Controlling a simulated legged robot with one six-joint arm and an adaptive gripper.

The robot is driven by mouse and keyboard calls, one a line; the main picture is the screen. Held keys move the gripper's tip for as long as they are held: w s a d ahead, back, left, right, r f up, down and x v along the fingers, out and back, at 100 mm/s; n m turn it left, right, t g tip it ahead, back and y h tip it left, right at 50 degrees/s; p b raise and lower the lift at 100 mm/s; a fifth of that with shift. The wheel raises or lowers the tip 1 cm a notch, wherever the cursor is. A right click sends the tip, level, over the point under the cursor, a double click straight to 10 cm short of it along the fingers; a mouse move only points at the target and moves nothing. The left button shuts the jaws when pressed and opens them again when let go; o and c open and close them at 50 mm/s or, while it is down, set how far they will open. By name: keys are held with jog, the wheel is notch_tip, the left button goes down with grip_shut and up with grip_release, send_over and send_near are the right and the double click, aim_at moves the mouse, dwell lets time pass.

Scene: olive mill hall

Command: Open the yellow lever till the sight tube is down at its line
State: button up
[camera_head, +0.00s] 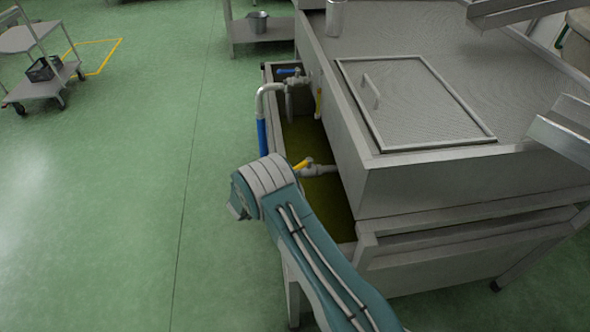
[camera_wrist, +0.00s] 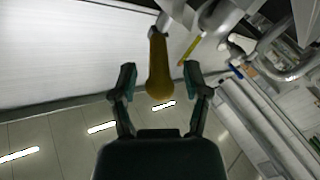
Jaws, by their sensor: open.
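The yellow lever (camera_head: 301,164) sits on a grey valve (camera_head: 318,170) low on the side of the steel tank (camera_head: 400,190). In the wrist view the lever (camera_wrist: 158,68) stands between the two fingers of my gripper (camera_wrist: 160,76). The fingers are open, with a visible gap on each side of the lever. In the head view my arm's wrist hides the fingers. A thin yellow upright strip, probably the sight tube (camera_head: 319,103), is on the tank wall beyond the valve. It also seems to show in the wrist view (camera_wrist: 190,48). Its line cannot be made out.
A narrow trough (camera_head: 341,228) with dark greenish liquid runs below the valve. A blue-handled valve (camera_head: 288,72) and a grey pipe with a blue section (camera_head: 262,137) stand farther along it. A trolley (camera_head: 40,85) stands at far left. The green floor on the left is clear.

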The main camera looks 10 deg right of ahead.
jog(key=v, duration=0.9)
jog(key=shift+a, duration=0.3)
jog(key=shift+s, duration=0.1)
jog(key=shift+c, duration=0.4)
